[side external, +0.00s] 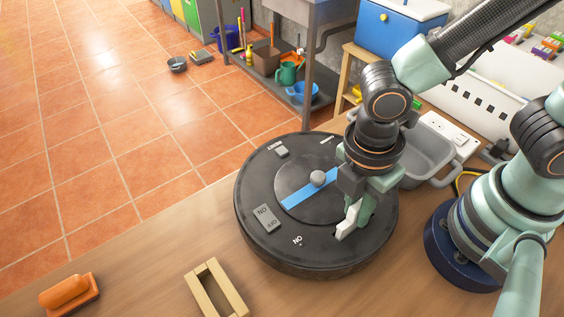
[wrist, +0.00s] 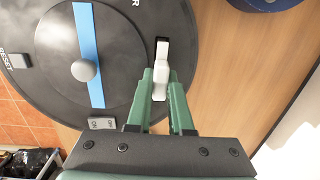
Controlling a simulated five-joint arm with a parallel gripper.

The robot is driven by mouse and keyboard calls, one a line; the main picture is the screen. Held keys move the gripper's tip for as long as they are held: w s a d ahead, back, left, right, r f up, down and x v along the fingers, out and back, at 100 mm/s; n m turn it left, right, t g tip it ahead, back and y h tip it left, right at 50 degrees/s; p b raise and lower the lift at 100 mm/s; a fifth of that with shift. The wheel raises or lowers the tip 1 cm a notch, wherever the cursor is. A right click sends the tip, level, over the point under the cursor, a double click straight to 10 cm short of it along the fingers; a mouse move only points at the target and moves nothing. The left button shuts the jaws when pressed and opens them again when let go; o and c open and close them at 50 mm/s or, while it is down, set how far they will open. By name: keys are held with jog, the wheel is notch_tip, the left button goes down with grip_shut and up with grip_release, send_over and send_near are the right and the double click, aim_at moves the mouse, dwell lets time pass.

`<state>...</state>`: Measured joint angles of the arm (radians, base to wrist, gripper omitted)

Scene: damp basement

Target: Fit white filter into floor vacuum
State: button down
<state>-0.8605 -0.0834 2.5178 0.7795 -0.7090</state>
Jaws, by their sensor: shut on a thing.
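The floor vacuum (side external: 265,180) is a round dark grey disc lying flat on the wooden bench, with a blue strip and a grey knob on top. In the wrist view, a dark slot (wrist: 162,41) opens near the vacuum's edge (wrist: 120,108). My gripper (side external: 358,215) is over the vacuum's right part, pointing down. It is shut on the white filter (side external: 346,222), which also shows between the green fingers in the wrist view (wrist: 160,72). The filter's far end overlaps the slot there; I cannot tell how deep it sits. The fingers hide part of the filter.
A wooden frame (side external: 194,283) and an orange brush-like block (side external: 66,290) lie at the bench's front left. A grey tub (side external: 430,150) and a white socket strip (side external: 447,131) are close behind my arm. Bare bench (side external: 140,285) shows between block and frame.

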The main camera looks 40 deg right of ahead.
jog(key=shift+f, duration=0.6)
jog(key=c, duration=0.7)
grip_release()
jog(key=shift+c, duration=0.2)
jog(key=shift+w+a+r, duration=0.1)
jog(key=shift+w+r, duration=0.05)
jog(key=shift+r, duration=0.3)
jog(key=r, duration=1.1)
jog(key=shift+w+a, duration=0.1)
jog(key=shift+a, duration=0.1)
